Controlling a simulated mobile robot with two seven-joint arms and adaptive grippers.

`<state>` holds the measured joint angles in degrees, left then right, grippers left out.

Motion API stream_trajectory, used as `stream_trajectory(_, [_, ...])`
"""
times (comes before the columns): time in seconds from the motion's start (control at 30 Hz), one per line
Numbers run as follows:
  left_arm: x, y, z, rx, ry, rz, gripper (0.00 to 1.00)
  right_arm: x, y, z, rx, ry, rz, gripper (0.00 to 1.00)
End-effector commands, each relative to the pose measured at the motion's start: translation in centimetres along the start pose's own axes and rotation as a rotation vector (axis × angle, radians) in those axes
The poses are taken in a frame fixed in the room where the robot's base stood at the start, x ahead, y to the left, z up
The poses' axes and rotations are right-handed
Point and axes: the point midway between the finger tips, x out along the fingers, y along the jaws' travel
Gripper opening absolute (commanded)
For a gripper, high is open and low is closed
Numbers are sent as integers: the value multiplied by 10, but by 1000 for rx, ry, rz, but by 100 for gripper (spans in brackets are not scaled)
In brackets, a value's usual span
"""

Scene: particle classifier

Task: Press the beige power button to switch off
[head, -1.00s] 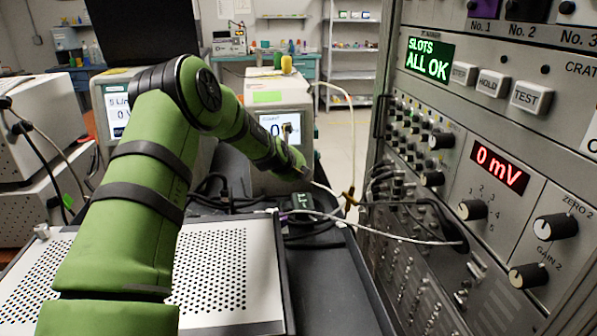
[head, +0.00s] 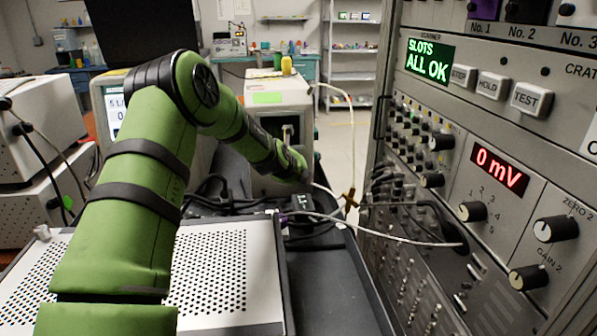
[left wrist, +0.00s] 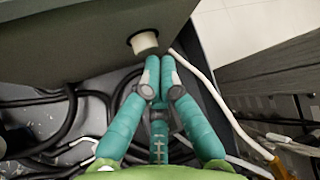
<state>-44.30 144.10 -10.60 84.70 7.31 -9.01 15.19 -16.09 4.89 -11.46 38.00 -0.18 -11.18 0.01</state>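The beige power button (left wrist: 145,42) is a short round knob in a dark ring on the grey instrument case (left wrist: 75,45), at the top of the left wrist view. My left gripper (left wrist: 158,68) has its teal fingers drawn together just below the button, with nothing seen between them. I cannot tell whether the fingertips touch the button. In the head view the instrument (head: 300,98) stands beyond my left arm, and its screen (head: 290,126) is dark. The button is not visible there, and my arm hides the fingers. My right gripper is not in view.
A rack (head: 480,125) with knobs and lit displays stands close on the right. Black cables (left wrist: 85,95) and a white cable (left wrist: 205,85) run around the fingers. A perforated white panel (head: 255,290) lies in front, with a dark cart surface (head: 325,290) beside it.

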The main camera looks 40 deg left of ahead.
Motion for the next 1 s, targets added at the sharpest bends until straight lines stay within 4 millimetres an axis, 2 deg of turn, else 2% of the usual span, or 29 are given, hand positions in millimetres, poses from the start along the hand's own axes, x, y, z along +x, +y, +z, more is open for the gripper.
stream_trajectory(0.57, [-8,1,-8,0,3,2,0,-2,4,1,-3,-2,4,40])
stream_trajectory(1.0, [-37,1,-38,0,3,2,0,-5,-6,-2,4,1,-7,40])
